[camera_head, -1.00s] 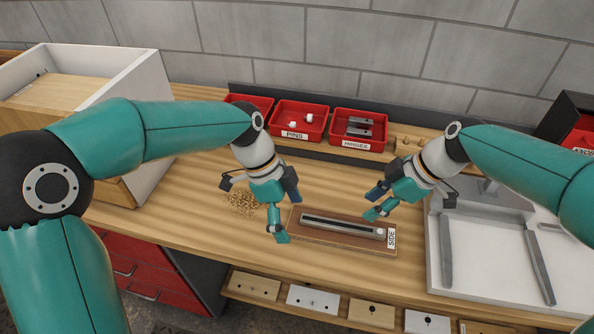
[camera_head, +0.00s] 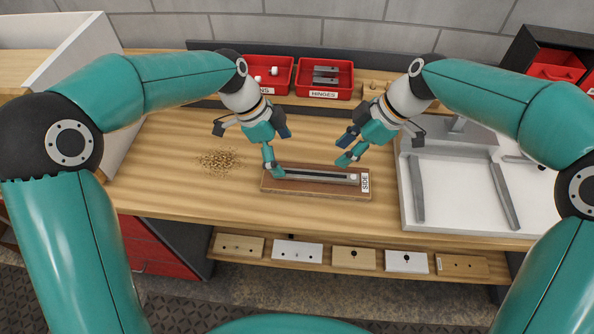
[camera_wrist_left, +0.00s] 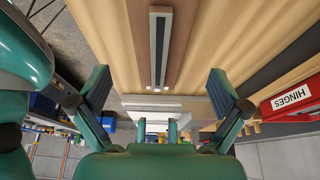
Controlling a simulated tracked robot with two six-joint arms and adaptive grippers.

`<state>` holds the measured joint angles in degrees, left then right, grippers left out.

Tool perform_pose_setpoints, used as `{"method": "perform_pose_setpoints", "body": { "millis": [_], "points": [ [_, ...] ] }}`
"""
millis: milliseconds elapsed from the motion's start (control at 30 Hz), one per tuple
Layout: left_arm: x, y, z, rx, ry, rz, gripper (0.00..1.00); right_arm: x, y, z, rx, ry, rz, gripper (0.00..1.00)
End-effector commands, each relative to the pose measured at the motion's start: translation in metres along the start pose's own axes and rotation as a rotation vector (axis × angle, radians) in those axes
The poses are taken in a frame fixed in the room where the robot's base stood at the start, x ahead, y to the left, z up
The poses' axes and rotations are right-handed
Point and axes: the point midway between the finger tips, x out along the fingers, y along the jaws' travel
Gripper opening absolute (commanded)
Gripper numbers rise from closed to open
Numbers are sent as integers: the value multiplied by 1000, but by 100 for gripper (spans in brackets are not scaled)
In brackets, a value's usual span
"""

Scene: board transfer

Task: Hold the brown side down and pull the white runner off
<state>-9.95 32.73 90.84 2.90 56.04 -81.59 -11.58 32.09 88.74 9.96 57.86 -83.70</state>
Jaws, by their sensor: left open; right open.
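The brown side (camera_head: 318,195) lies flat on the bench, with a white SIDE label at its right end. The pale runner (camera_head: 318,176), with a dark lengthwise channel, lies along the top of it. Both also show in the left wrist view, the brown side (camera_wrist_left: 181,40) and the runner (camera_wrist_left: 153,45) on it. My left gripper (camera_head: 279,152) is open over the left end of the side, its lower finger overlapping the runner's end in the head view; contact cannot be told. My right gripper (camera_head: 346,149) is open and empty above the side's right half, behind the runner.
Red bins of pins (camera_head: 265,88) and hinges (camera_head: 325,92) stand behind. A pile of small brass-coloured bits (camera_head: 220,161) lies to the left. A white-grey tray (camera_head: 465,210) with two grey bars is at the right. A shelf of small panels (camera_head: 297,251) runs below the front edge.

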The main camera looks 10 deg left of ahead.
Motion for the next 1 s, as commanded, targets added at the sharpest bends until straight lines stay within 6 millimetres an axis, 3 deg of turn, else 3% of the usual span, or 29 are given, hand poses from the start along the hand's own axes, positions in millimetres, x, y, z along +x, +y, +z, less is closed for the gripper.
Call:
{"method": "perform_pose_setpoints", "body": {
  "millis": [200,433,867,1000],
  "points": [
    [45,1,0,0,-1,5,100,0,0,0,1,0,0,42],
    [74,0,0,1,0,2,100,0,0,0,1,0,0,42],
    [84,0,-1,2,0,0,100,0,0,1,1,0,1,42],
    [84,0,-1,2,0,0,80,0,0,1,2,0,1,42]
  ]
}}
